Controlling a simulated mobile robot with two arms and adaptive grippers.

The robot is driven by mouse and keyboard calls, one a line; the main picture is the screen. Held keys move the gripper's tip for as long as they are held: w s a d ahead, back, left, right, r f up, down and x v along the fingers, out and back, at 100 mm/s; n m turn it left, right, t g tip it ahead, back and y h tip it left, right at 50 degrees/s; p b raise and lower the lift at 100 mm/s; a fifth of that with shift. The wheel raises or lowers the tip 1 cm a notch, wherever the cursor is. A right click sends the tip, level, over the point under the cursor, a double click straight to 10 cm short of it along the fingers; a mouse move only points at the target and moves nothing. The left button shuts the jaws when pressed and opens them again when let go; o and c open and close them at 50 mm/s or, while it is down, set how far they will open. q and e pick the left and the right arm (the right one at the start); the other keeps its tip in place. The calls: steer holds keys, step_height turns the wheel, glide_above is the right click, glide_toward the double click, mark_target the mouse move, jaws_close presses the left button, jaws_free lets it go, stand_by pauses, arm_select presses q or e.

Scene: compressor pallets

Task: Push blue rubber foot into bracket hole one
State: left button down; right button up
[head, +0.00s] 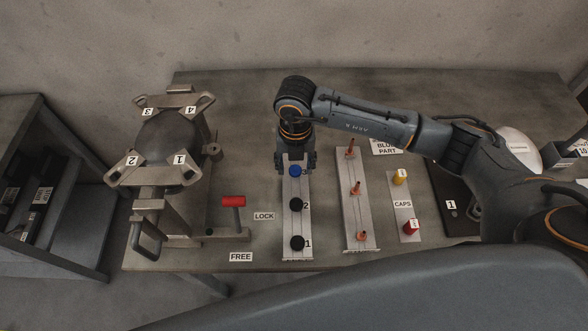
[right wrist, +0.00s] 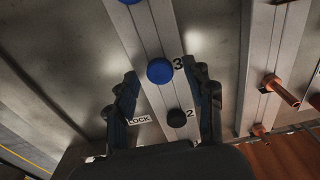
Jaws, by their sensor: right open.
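A blue rubber foot (head: 295,171) stands on the light metal rail beyond two black feet, directly below my right gripper (head: 294,160). In the right wrist view the blue foot (right wrist: 159,71) sits by the number 3, between the spread fingers of my right gripper (right wrist: 161,72). The gripper is open and holds nothing; I cannot tell how far above the foot its tips are. The bracket with label 1 (head: 180,160) is at the near right corner of the dark round compressor (head: 168,138). Its hole is too small to make out. My left gripper is not in view.
Black feet (head: 297,204) stand at places 2 and 1 on the rail (head: 296,224). Another blue foot (right wrist: 130,2) shows at the wrist view's top edge. A strip with copper stubs (head: 358,210) and a caps strip (head: 403,206) lie right. A red-handled lever (head: 233,202) stands left.

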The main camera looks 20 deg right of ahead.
mark_target(295, 169)
stand_by(0.3)
jaws_close()
steer(key=shift+r, duration=0.1)
steer(key=shift+r+p, duration=1.8)
steer(key=shift+r, duration=1.1)
